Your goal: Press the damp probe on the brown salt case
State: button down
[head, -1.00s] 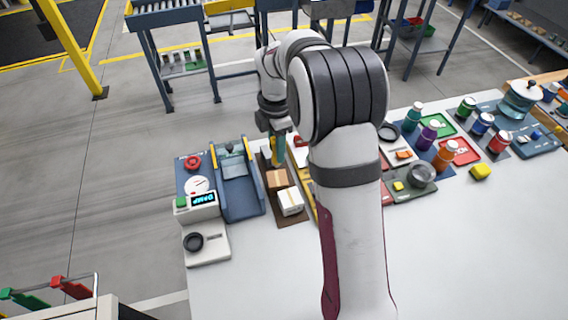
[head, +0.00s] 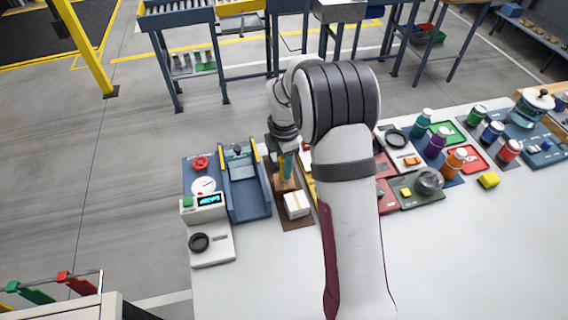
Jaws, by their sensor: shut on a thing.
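The brown salt case (head: 282,185) stands on a dark brown mat (head: 296,222), behind a white case (head: 297,205). My gripper (head: 287,155) points down over the brown case and is shut on the damp probe (head: 287,170), which shows as a small teal and yellow piece. The probe's lower end overlaps the brown case in the picture. I cannot tell whether it touches the case. My wrist and the probe hide much of the brown case. A meter box (head: 208,201) with a lit cyan display stands to the left; its text is too small to read.
A blue cradle (head: 246,196) with yellow posts stands just left of the mat. Several bottles and jars stand on the right, near a green tray (head: 446,132). The front of the white table is clear.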

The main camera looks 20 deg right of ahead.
jog(key=shift+f, duration=0.6)
dwell(1.3)
jog(key=shift+r, duration=3.55)
